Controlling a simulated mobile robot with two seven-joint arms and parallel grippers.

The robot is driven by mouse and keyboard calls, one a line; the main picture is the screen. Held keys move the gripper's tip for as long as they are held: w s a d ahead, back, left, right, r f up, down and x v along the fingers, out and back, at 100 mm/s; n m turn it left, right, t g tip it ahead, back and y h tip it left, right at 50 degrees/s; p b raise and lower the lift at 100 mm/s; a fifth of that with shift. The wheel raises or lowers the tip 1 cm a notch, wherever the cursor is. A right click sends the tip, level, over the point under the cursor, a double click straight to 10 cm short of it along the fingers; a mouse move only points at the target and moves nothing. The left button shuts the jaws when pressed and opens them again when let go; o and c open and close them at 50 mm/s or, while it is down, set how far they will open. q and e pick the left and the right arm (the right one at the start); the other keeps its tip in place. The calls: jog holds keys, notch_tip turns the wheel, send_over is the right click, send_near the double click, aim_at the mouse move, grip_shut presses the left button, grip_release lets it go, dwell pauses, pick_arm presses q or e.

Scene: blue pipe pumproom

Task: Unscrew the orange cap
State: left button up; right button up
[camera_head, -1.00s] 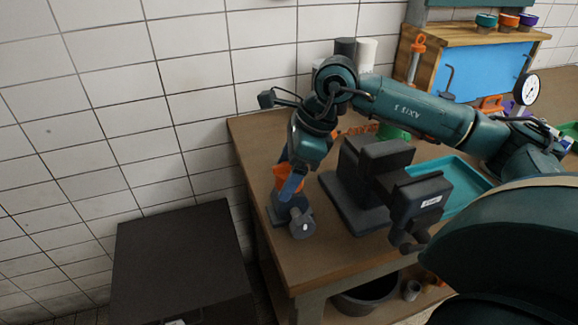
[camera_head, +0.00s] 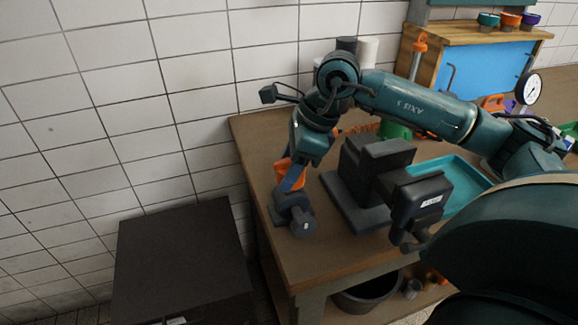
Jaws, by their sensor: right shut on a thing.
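The orange cap (camera_head: 294,171) shows between the fingers of my right gripper (camera_head: 291,180), at the left end of the workbench. My right gripper points down and is shut on the cap. A blue finger crosses in front and hides part of it. Directly below is a dark grey-blue fitting (camera_head: 294,213) with a round end facing front, standing on the bench top. I cannot tell how far the cap is seated on the fitting. My left gripper is not in view.
A dark bench vise (camera_head: 372,178) stands close to the right of the fitting. A teal tray (camera_head: 462,182) lies further right. The wooden workbench (camera_head: 285,250) ends just left of the fitting, with a dark cabinet (camera_head: 180,255) lower left. A tiled wall is behind.

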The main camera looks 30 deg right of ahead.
jog(key=shift+r, duration=0.55)
jog(key=o, duration=1)
jog(key=shift+o, duration=0.2)
jog(key=shift+r+p, duration=2.15)
jog(key=shift+r, duration=0.9)
jog(key=shift+f, duration=0.1)
